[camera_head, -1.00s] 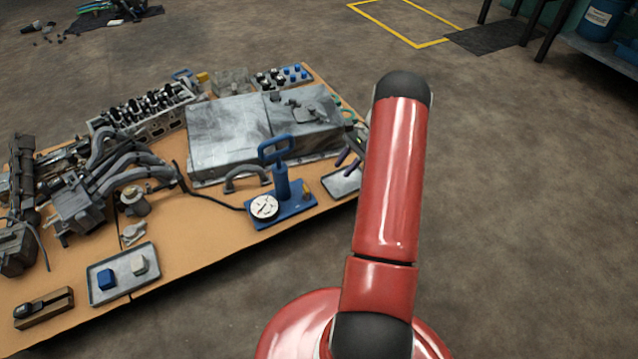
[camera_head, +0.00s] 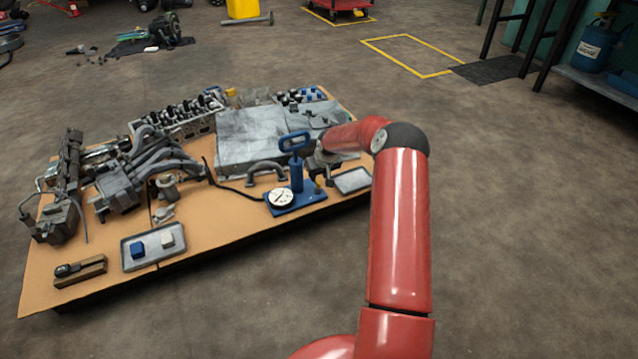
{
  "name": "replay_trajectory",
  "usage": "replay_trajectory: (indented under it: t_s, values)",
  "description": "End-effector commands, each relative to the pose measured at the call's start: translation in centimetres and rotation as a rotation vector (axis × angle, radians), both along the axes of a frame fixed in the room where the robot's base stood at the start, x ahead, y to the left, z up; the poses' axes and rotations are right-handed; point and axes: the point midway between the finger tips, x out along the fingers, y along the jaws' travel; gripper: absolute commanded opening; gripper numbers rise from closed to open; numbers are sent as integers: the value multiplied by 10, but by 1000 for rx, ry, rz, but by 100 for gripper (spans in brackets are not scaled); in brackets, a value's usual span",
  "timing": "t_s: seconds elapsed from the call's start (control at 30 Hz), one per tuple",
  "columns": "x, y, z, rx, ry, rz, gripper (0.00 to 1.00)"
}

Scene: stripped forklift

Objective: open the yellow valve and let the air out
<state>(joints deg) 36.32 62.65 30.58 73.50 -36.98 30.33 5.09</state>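A blue hand pump (camera_head: 296,176) with a loop handle stands upright on a blue base on the workbench. A round white gauge (camera_head: 282,198) sits at the base's left front. A small yellowish part (camera_head: 317,187), perhaps the yellow valve, shows at the base's right end; it is too small to tell its setting. My red arm reaches from the lower right over the bench. My gripper (camera_head: 322,162) is a small grey and dark shape just right of and behind the pump, near the yellowish part. Its fingers are too small to tell open from shut, or whether they touch anything.
The brown workbench (camera_head: 225,228) holds a large grey metal cover (camera_head: 245,137), engine parts and a black hose leading to the pump. A tray (camera_head: 154,245) with a blue and a white block lies at the front left. A small empty-looking tray (camera_head: 352,180) lies right of the pump.

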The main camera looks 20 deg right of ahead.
Motion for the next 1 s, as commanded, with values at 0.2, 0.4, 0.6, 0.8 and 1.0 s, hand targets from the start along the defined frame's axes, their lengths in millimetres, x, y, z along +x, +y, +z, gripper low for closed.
replay_trajectory:
  t_s: [0.2, 0.4, 0.6, 0.8, 1.0]
  values:
    - [11, 0, -28, 2, 3, -1, 32]
    - [14, -1, -34, 0, 2, -2, 32]
    - [13, -1, -34, 0, 2, -2, 29]
    - [13, -1, -34, 0, 2, -3, 3]
    - [13, -1, -34, 1, 3, 1, 0]
